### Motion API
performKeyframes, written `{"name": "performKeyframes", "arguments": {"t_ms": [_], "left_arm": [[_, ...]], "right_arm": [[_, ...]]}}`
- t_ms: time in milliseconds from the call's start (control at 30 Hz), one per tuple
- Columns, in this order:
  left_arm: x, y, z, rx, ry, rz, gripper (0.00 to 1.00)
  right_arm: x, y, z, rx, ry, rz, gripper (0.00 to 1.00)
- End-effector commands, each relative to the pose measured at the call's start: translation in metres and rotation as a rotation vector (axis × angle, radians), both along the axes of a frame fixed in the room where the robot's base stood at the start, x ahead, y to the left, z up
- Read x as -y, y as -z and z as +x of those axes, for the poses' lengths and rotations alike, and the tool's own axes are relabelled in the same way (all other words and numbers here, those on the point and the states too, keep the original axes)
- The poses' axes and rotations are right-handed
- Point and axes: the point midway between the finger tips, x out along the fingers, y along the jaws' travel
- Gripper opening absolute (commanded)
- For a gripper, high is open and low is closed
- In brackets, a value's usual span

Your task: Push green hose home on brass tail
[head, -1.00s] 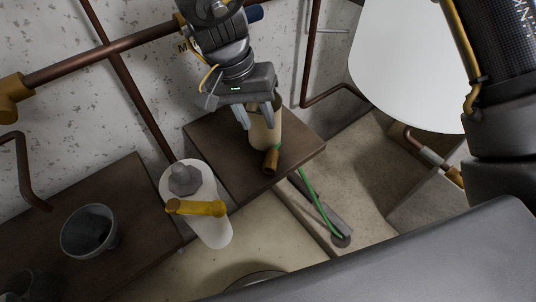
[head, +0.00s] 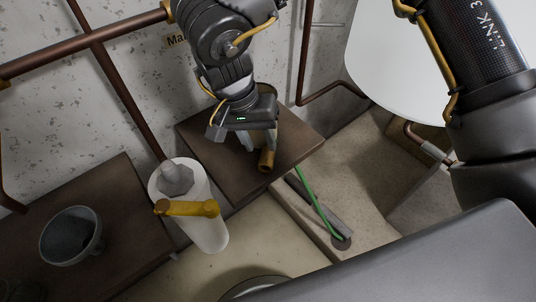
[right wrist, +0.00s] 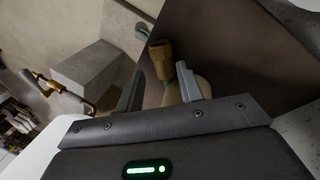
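My right gripper (head: 259,143) reaches down over the brown board with its fingers apart, close around the cream cylinder and behind the brass tail. The brass tail (head: 266,161) is a short tube with an open end; in the right wrist view it stands beyond the fingers (right wrist: 160,60). The green hose (head: 317,199) runs from the board's right edge down to a round grey fitting; a bit of green shows in the right wrist view (right wrist: 142,30). Whether the hose touches the tail is not clear. My left gripper is out of view.
The cream cylinder (right wrist: 203,91) stands partly hidden behind a finger. A white cylinder with a yellow handle (head: 187,208) and a grey bowl (head: 71,236) stand left. A large white rounded body (head: 395,60) is at upper right. Pipes cross the wall.

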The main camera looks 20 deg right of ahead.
Motion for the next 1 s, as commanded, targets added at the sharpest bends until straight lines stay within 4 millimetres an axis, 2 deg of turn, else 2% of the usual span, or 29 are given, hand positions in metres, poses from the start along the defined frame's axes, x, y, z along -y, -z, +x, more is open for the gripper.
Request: {"name": "performKeyframes", "arguments": {"t_ms": [167,400,500,767,1000], "left_arm": [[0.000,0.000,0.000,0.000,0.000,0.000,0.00],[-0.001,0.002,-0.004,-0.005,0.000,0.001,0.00],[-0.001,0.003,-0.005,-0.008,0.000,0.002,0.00],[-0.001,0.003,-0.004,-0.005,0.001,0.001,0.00],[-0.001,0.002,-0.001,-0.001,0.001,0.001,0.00]], "right_arm": [[0.001,0.007,-0.002,-0.002,-0.002,-0.001,0.37],[0.004,0.041,-0.010,-0.002,-0.001,-0.002,0.37],[0.006,0.049,-0.011,-0.002,-0.001,-0.001,0.37],[0.006,0.052,-0.011,0.000,-0.001,0.000,0.37],[0.006,0.051,-0.011,0.000,-0.001,0.000,0.07]]}}
